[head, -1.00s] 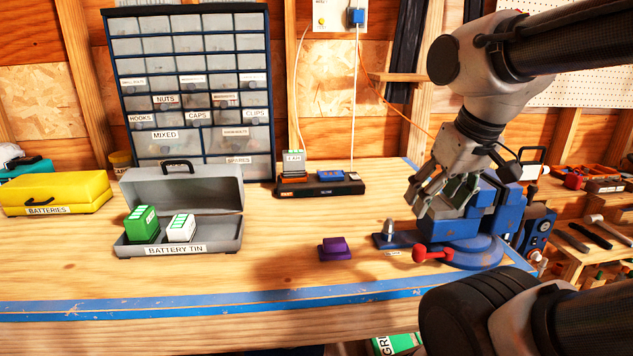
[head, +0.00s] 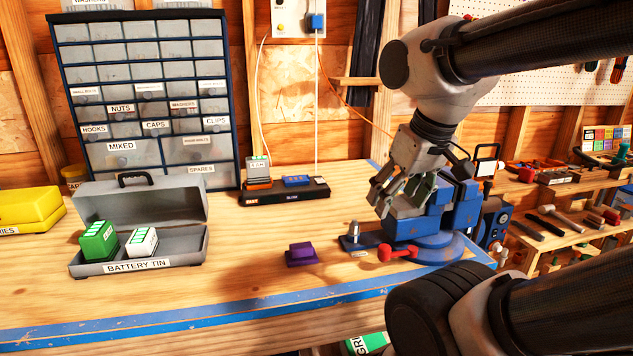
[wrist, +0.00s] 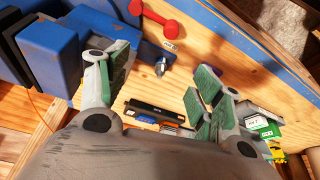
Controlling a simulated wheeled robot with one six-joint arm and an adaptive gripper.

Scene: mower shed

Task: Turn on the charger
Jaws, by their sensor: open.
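The charger (head: 285,193) is a low black unit at the back of the bench, with an orange slot and a blue slot on top. A grey battery labelled as a pack (head: 258,168) stands in the orange slot. The charger also shows between my fingers in the wrist view (wrist: 152,110). A white cord runs up behind it to a blue plug (head: 317,21) on a white wall panel (head: 298,18) with a small yellow button. My gripper (head: 397,203) is open and empty, in front of or above the blue vise (head: 425,222), right of the charger.
A grey open battery tin (head: 190,240) with green and white batteries is at left. A purple block (head: 301,254) lies mid-bench. The vise has a red handle (head: 398,252). A drawer cabinet (head: 147,95) stands behind.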

